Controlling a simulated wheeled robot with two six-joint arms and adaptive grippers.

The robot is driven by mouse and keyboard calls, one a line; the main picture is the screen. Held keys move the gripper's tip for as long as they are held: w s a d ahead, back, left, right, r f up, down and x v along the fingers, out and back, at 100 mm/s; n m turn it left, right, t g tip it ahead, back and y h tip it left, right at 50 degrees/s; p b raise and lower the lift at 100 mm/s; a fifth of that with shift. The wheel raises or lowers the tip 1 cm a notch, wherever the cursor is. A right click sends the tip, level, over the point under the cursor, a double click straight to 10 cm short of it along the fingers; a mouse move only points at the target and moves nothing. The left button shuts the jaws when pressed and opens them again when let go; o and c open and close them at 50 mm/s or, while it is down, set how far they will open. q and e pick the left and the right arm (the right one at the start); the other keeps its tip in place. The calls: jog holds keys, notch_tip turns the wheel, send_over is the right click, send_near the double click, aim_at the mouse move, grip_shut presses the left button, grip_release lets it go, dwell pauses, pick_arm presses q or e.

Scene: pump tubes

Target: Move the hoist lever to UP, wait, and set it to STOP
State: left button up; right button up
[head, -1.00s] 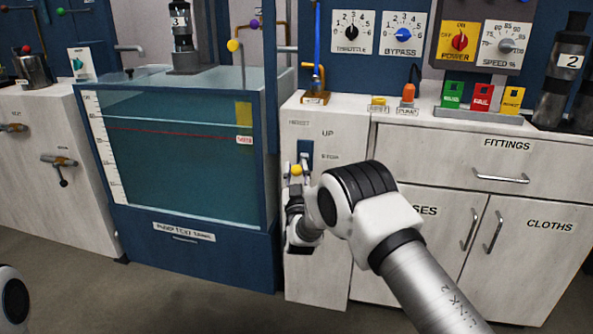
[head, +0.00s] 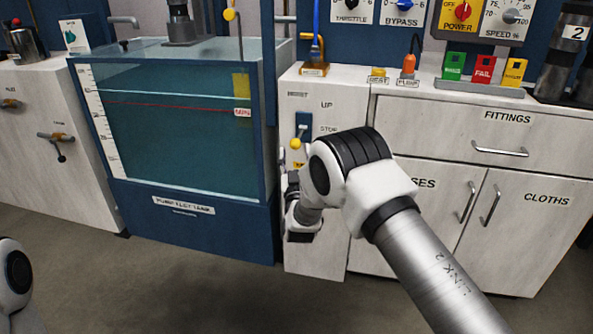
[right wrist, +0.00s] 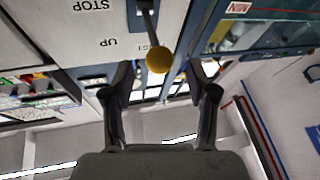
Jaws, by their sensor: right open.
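The hoist lever (head: 303,131) is a rod with a yellow ball knob (head: 295,143) on a blue plate in the white cabinet front. The knob shows just below the level of the STOP label; I cannot tell the lever's exact setting. In the right wrist view the knob (right wrist: 159,60) appears between the fingertips, with the STOP and UP labels upside down. My right gripper (head: 291,175) is open, just below the knob, and its fingers appear clear of it. Its body is partly hidden by my arm. My left gripper is out of view.
A glass-sided water tank (head: 177,185) with a red level line stands left of the lever. A drawer cabinet (head: 460,138) is to the right. Green, red and yellow blocks (head: 482,68) stand on its top. Open floor lies in front.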

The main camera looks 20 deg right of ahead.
jog(key=v, duration=0.8)
jog(key=shift+s+f, duration=0.1)
jog(key=shift+s, duration=0.05)
jog(key=s+d+f+n+g+y, duration=0.1)
jog(key=s+d+f+g+y, duration=0.1)
jog(key=s+f+g, duration=0.7)
jog(key=s+d+f+n+g+y, duration=0.1)
jog(key=s+d+f+g+y, duration=0.1)
jog(key=s+f, duration=1.2)
jog(key=s+a+f+g+y, duration=0.2)
jog(key=s+f+g, duration=0.25)
jog(key=s, duration=0.55)
jog(key=s+a+f+g+y, duration=0.1)
jog(key=s+f+g, duration=0.35)
jog(key=s, duration=0.55)
notch_tip(320, 180, up, 32)
jog(key=s+g+p, duration=0.1)
jog(key=p, duration=3)
jog(key=shift+a+f+m, duration=0.15)
jog(key=shift+a+m, duration=0.1)
jog(key=shift+m, duration=0.15)
